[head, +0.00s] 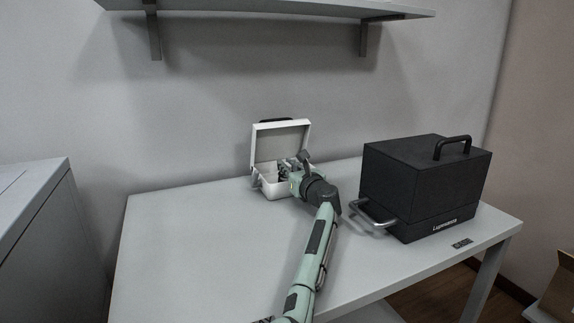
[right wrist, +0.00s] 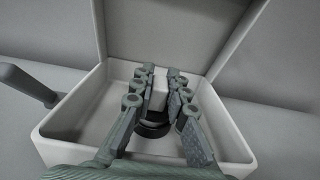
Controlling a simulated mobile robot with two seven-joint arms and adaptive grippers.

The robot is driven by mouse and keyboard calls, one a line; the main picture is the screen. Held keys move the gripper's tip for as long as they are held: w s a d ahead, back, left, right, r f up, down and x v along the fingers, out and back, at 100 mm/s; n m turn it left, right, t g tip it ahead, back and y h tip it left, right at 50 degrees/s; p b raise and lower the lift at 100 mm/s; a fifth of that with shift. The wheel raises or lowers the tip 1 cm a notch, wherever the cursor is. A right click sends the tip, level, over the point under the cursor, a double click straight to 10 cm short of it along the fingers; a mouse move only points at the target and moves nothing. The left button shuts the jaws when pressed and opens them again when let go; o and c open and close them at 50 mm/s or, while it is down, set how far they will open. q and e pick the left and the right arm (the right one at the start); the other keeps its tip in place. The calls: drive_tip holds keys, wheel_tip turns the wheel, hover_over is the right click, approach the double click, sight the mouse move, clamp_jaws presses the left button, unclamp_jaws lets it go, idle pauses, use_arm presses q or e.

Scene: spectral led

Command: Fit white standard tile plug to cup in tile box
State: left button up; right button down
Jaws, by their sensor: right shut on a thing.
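The tile box (head: 282,191) is a small white case with its lid open, at the back of the table. In the right wrist view the tile box (right wrist: 75,112) lies around my fingers. My right gripper (head: 287,170) reaches into it. In the right wrist view my right gripper (right wrist: 161,82) is shut on a small white block, which looks like the white standard tile plug (right wrist: 158,97). A dark round piece, apparently the cup (right wrist: 152,130), shows just below the block between the fingers. I cannot tell whether they touch. My left gripper is out of view.
A black instrument box (head: 415,190) with a top handle and a silver front handle stands to the right of my arm. The table (head: 190,245) is clear on the left. A wall shelf (head: 265,8) hangs above. A grey cabinet (head: 40,235) stands at the left.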

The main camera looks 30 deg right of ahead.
drive_tip(key=shift+r, duration=0.1)
drive_tip(key=c, duration=1.4)
unclamp_jaws()
drive_tip(key=shift+c, duration=0.2)
